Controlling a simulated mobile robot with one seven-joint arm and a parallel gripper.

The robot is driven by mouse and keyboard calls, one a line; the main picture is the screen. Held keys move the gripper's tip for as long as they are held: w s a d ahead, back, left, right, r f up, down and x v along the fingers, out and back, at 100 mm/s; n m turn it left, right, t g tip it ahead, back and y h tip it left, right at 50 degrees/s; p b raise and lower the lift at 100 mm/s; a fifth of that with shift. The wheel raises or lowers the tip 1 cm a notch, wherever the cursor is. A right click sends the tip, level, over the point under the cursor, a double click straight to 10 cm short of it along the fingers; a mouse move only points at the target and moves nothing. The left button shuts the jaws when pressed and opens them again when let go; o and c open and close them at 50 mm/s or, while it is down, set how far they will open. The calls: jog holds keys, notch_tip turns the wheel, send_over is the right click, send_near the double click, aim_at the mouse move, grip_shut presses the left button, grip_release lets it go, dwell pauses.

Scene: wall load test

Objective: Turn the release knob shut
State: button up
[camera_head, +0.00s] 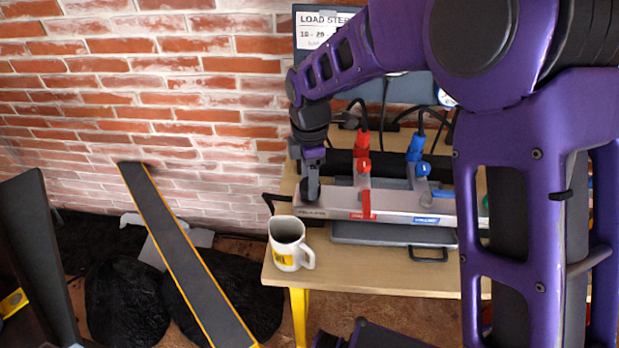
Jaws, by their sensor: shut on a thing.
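My gripper (312,188) points down at the left end of a silver manifold bar (390,207) on the wooden table. It is shut on the release knob (305,190), a small dark knob at that end of the bar. The fingers hide most of the knob, so its exact turn cannot be told. A dark label lies on the bar just below the knob; its print is too small to read surely.
A red valve (362,165) and a blue valve (418,168) with hoses stand on the bar to the right. A white mug (288,243) stands at the table's front left corner. A grey case (385,234) lies before the bar. My arm hides the table's right side.

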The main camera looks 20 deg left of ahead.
jog(key=m, duration=0.4)
jog(key=shift+p, duration=0.4)
jog(key=m, duration=0.4)
jog(key=shift+m, duration=0.4)
jog(key=m, duration=0.4)
jog(key=shift+w+p, duration=0.1)
jog(key=shift+p, duration=0.25)
jog(key=shift+m, duration=1.8)
jog(key=o, duration=1.4)
jog(key=shift+c, duration=0.2)
notch_tip(320, 180, up, 18)
jog(key=p, duration=0.2)
jog(key=shift+f, duration=0.25)
